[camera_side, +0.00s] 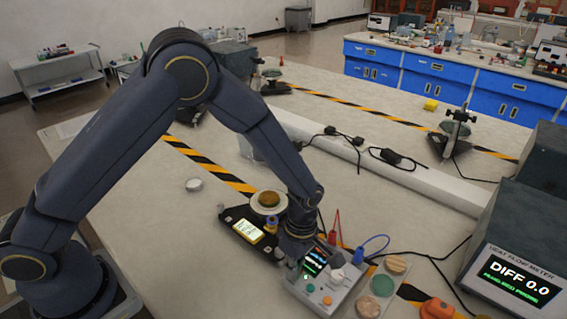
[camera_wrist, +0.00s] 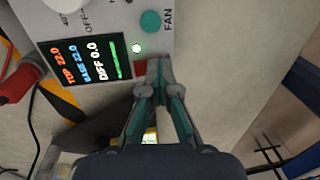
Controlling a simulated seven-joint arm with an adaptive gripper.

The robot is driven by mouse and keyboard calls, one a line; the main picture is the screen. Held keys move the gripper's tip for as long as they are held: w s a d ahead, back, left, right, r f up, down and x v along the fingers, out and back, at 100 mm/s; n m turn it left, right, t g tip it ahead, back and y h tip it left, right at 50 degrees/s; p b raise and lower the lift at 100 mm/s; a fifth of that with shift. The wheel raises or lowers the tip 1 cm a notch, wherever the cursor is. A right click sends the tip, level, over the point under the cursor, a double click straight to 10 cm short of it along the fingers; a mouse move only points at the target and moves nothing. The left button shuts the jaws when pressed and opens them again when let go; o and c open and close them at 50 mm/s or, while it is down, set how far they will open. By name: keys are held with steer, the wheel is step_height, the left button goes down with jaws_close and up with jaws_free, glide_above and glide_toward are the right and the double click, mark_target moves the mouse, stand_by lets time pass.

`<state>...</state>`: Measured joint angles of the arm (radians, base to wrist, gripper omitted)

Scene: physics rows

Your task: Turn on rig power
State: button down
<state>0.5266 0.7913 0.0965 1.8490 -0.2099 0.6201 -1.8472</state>
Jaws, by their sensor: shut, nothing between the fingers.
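The rig's control box (camera_side: 322,292) is white and sits on the table near the front, right of my gripper. Its screen (camera_wrist: 82,58) is lit in the wrist view, with a DIFF 0.0 line. A green light (camera_wrist: 137,48) glows beside the screen. A red switch (camera_wrist: 140,68) lies at the box edge, partly hidden by my fingers. A round green button (camera_wrist: 150,22) is marked FAN. My gripper (camera_wrist: 160,66) is shut and empty, its fingertips right beside the red switch; I cannot tell whether they touch it. In the side view my gripper (camera_side: 295,258) is over the box's left end.
A dark plate with a round brown disc (camera_side: 268,199) and a yellow display (camera_side: 247,231) stand left of the box. Red and blue leads rise behind it. Sample discs (camera_side: 383,284) lie to its right. A heat flow meter (camera_side: 515,275) reads DIFF 0.0.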

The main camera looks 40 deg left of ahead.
steer(key=shift+w+r, duration=0.15)
steer(key=shift+w, duration=0.55)
step_height(320, 180, up, 14)
steer(key=s, duration=0.1)
steer(key=shift+s, duration=0.35)
stand_by(0.4)
